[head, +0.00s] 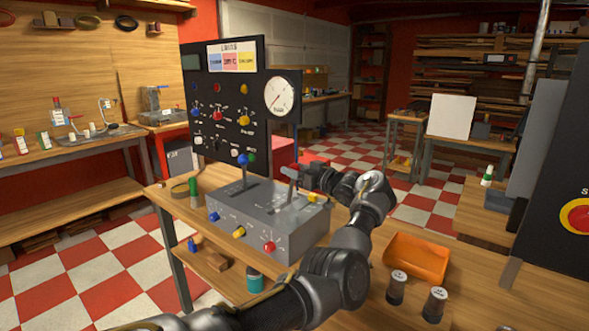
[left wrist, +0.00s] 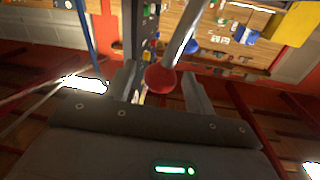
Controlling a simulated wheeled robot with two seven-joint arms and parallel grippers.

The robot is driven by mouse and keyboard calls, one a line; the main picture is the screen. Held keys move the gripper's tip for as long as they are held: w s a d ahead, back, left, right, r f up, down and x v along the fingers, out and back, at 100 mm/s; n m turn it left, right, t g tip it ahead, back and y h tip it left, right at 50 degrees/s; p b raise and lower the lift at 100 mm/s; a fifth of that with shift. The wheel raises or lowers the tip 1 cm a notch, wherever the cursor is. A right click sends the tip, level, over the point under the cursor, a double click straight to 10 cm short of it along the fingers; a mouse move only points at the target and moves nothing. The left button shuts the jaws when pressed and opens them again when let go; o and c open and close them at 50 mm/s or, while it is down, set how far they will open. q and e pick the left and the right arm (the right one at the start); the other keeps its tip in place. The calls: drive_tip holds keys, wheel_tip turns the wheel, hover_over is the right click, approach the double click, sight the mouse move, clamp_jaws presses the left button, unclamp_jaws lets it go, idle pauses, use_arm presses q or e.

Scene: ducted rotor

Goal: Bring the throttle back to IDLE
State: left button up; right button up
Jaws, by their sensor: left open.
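A grey control box (head: 268,223) stands on the wooden bench, with levers rising from its top. One lever has a blue knob (head: 243,160). To its right is a second metal lever (head: 290,188), whose top is hidden by my left gripper (head: 294,171) in the head view. In the left wrist view a red ball knob (left wrist: 160,78) on a metal shaft lies between the two spread fingers of my left gripper (left wrist: 161,90). The gripper is open; whether a finger touches the knob I cannot tell. No IDLE marking is readable. My right gripper is not in view.
A black panel (head: 222,140) with switches and a round gauge (head: 280,96) stands behind the box. An orange tray (head: 416,259) and two dark-bodied jars (head: 397,287) sit at the right of the bench. Blue, yellow and red knobs line the box front.

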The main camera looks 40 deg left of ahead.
use_arm(q)
drive_tip(key=shift+a, duration=0.55)
clamp_jaws()
drive_tip(key=shift+a, duration=0.1)
